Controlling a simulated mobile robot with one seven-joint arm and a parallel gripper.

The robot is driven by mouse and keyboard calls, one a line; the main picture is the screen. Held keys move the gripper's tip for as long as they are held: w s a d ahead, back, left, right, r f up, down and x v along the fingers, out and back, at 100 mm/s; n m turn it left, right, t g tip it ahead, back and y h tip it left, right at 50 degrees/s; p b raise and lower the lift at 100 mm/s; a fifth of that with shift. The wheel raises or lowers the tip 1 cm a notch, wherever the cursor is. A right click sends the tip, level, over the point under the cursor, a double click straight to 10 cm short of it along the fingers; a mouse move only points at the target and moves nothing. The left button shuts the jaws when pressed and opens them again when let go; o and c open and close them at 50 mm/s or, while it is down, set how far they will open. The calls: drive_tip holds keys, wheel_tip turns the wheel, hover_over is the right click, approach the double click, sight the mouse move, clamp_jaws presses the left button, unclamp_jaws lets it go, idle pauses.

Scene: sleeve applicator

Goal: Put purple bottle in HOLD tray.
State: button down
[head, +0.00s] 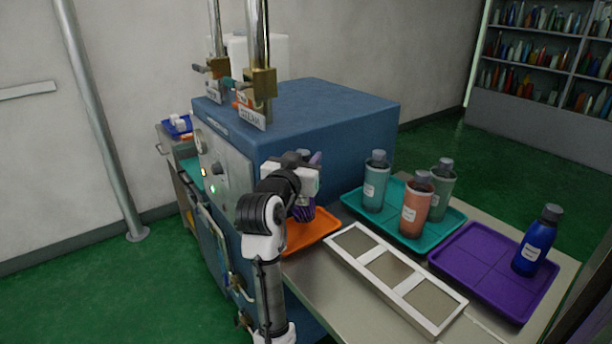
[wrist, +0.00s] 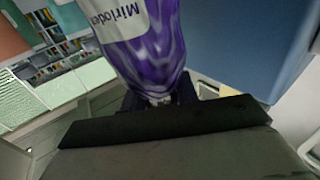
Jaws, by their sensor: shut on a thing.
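The purple bottle (wrist: 150,50) has a swirled purple and white surface and a pale label. My gripper (wrist: 165,103) is shut on it. In the head view the bottle (head: 303,213) is partly hidden behind my wrist, and my gripper (head: 300,190) is over or near the orange tray (head: 312,236). I cannot tell how far the bottle is above that tray. A teal tray (head: 452,221) and a purple tray (head: 470,282) lie on the bench to the right. I can read no HOLD sign on any tray.
Two green bottles (head: 374,185) and an orange bottle (head: 415,205) stand on the teal tray. A dark blue bottle (head: 535,245) stands on the purple tray. A white three-part frame (head: 393,270) lies in front. The blue machine (head: 320,115) stands close behind my gripper.

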drive_tip(key=shift+f, duration=2.35)
drive_tip(key=c, duration=1.1)
unclamp_jaws()
drive_tip(key=shift+o, duration=0.2)
